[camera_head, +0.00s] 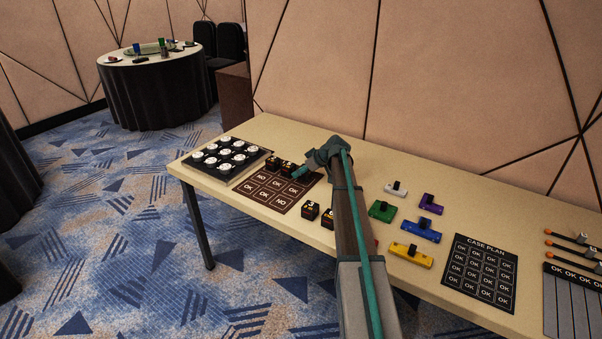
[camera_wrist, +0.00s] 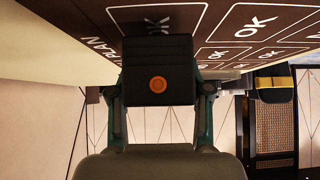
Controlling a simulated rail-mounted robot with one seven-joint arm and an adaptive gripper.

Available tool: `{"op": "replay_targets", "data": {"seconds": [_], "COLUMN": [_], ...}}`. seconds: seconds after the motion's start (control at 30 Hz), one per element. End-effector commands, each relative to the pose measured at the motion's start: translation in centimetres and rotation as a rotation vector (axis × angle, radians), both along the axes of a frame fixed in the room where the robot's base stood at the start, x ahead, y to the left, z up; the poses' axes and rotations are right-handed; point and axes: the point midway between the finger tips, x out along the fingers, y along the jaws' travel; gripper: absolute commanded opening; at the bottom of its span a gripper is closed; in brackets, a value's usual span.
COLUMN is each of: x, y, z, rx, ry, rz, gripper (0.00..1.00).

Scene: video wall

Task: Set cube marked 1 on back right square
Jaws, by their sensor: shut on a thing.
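My gripper (camera_head: 296,173) is shut on a dark cube (camera_wrist: 158,84) with an orange disc on the side facing the wrist camera. The cube is at or just above the brown plan board (camera_wrist: 225,20), over an OK square; I cannot tell if it touches. Its number does not show. In the head view, the brown board (camera_head: 280,204) has NO and OK squares, and two dark cubes show at its back edge, one at the left (camera_head: 271,162) and one by my fingers (camera_head: 287,167). Two more dark cubes with markings (camera_head: 311,209) (camera_head: 327,219) stand on the table in front.
A black tray (camera_head: 243,172) with white round pieces lies left of the board. Right of my arm are coloured blocks, including a yellow one (camera_head: 411,256) and a green one (camera_head: 382,210), and a black case plan board (camera_head: 480,272). A patterned wall rises behind the table.

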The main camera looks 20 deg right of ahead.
Motion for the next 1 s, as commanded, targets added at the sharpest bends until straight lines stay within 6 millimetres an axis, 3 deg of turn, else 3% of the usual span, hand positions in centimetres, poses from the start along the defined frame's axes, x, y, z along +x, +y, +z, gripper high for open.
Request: {"op": "replay_targets", "data": {"seconds": [0.1, 0.5, 0.53, 0.63, 0.67, 1.0], "x": [-0.1, 0.0, 0.0, 0.0, 0.0, 0.0], "y": [0.0, 0.0, 0.0, 0.0, 0.0, 0.0], "z": [-1.1, -1.7, -1.5, -1.5, -1.5, -1.3], "rx": [0.002, 0.001, 0.0, 0.0, 0.0, 0.0], "ry": [0.001, 0.0, 0.0, 0.0, 0.0, 0.0], "rz": [-0.001, -0.001, 0.0, 0.0, 0.0, 0.0], "gripper": [0.12, 0.12, 0.53, 0.7, 0.74, 0.74]}}
